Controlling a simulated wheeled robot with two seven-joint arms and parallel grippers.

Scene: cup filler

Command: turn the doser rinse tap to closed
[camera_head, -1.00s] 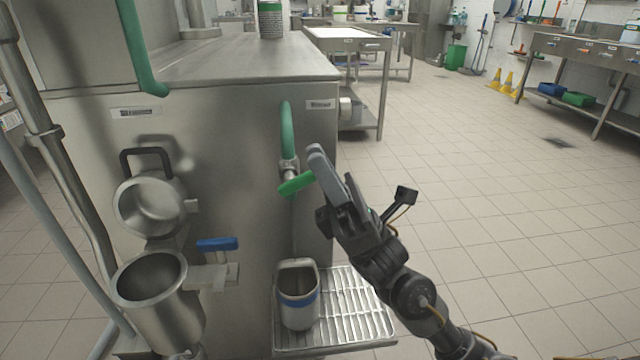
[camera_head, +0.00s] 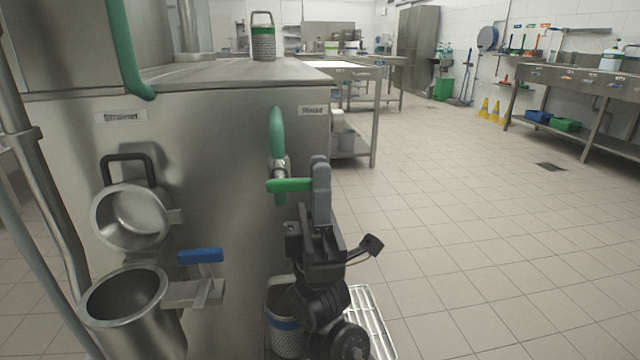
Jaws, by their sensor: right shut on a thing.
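A tap with a green lever (camera_head: 288,185) sits on the right part of the steel machine's front, under a green hose (camera_head: 277,130). The lever lies almost level, pointing left and right across the tap. My right gripper (camera_head: 319,184) is shut on the right end of the green lever, and its fingers hide that end. A second tap with a blue lever (camera_head: 200,256) is lower left, beside a steel cup-shaped vessel (camera_head: 125,295). The label (camera_head: 313,110) above the green tap is too small to read surely. My left gripper is not in view.
A grey container with a blue band (camera_head: 281,322) stands below the green tap, partly hidden by my right arm. A wire drip grate (camera_head: 368,318) shows beside it. Open tiled floor lies to the right.

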